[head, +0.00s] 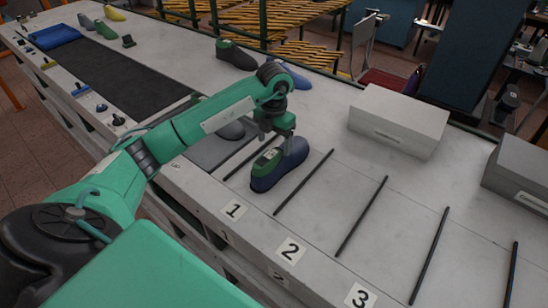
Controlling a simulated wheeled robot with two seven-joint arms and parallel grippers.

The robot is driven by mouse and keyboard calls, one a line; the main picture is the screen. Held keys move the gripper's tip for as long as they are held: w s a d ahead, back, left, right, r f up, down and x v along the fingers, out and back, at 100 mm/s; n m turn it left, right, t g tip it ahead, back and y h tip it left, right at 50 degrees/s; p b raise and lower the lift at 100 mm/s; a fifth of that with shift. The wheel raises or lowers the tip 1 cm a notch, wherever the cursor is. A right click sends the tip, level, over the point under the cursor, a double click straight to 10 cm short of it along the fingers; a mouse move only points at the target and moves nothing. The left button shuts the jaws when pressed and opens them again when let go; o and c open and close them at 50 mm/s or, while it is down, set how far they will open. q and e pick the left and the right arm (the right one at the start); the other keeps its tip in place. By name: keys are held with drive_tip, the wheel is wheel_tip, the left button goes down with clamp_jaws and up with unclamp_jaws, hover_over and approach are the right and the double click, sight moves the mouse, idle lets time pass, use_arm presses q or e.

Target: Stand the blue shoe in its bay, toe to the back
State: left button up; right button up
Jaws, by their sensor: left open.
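The blue shoe (285,170), with a green collar and a white label on top, stands upright on its sole in bay 1, between two thin black dividers. Its green end faces the front and its blue toe points to the back right. My left gripper (277,139) is open right over the shoe, with its fingers close to the shoe's upper part. I cannot tell whether they touch it. The number 1 card (234,209) lies at the front of this bay. My right gripper is not in view.
Bays at number 2 (290,250) and number 3 (360,296) are empty. A pale box (398,120) stands behind them. A dark shoe (236,56) and another blue shoe (292,76) are at the back.

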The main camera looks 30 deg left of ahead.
use_arm(q)
wheel_tip(320, 180, up, 2)
drive_tip(key=shift+r, duration=0.45)
drive_tip(key=shift+f, duration=0.1)
